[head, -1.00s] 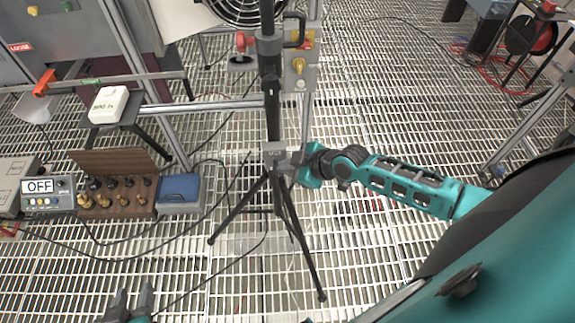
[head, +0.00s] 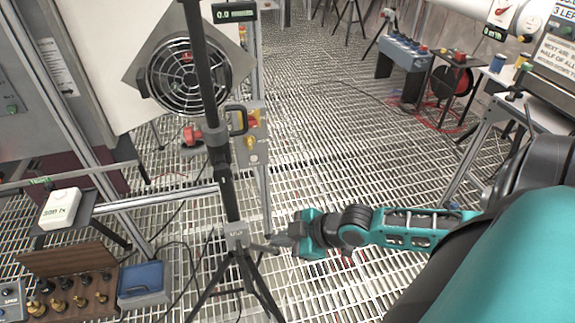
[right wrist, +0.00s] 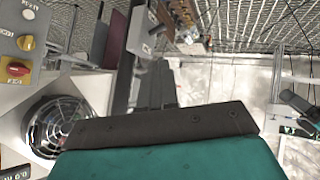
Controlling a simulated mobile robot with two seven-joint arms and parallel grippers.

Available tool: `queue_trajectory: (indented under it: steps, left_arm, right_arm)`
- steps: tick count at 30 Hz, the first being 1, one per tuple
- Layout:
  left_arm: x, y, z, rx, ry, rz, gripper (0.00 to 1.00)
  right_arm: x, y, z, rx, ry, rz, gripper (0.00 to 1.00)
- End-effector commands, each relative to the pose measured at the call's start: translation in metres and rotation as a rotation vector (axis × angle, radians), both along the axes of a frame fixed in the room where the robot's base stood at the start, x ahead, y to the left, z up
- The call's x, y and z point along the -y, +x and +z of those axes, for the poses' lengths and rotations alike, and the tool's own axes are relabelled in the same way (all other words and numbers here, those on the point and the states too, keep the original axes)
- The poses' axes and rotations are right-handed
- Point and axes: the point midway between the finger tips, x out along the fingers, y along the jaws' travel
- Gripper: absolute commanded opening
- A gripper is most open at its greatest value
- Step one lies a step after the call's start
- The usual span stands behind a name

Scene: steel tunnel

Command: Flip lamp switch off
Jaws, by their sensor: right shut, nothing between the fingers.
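A black tripod stand (head: 215,150) rises through the left half of the head view, its top cut off. I see no lamp head on it. A small grey block (head: 237,236) sits where its legs meet; I cannot tell whether it carries the lamp switch. My right gripper (head: 281,241) is shut and empty, its tips just right of that block; contact is unclear. In the right wrist view my gripper's dark front (right wrist: 165,128) hides what lies ahead. My left gripper is outside the head view; a dark and teal part at the wrist view's right edge may be it.
A grey box with red and yellow knobs (head: 250,140) stands behind the stand. A round fan (head: 188,76) is beyond it. A wooden valve block (head: 75,285) and a blue box (head: 143,284) are at lower left. Open grating (head: 330,150) lies beyond my right arm.

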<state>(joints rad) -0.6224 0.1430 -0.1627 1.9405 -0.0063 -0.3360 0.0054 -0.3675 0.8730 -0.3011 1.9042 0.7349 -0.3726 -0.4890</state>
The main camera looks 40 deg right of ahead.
Motion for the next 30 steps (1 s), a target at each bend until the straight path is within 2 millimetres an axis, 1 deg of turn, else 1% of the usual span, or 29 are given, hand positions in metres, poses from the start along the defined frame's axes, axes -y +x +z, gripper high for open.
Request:
queue_trajectory:
  steps: [1,4,9,26,30]
  left_arm:
    - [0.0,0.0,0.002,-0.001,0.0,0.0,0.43]
    - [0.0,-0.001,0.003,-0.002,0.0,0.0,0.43]
    - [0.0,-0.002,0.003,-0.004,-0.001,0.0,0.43]
    - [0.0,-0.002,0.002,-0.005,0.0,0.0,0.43]
    - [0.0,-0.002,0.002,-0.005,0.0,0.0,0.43]
  right_arm:
    - [0.003,-0.005,0.004,-0.001,-0.003,0.001,0.0]
    - [0.006,-0.01,0.009,-0.002,-0.002,0.001,0.0]
    - [0.007,-0.013,0.013,0.001,-0.001,0.0,0.0]
    - [0.007,-0.013,0.012,0.001,0.001,-0.001,0.0]
    - [-0.001,-0.016,0.008,0.001,0.026,-0.027,0.0]
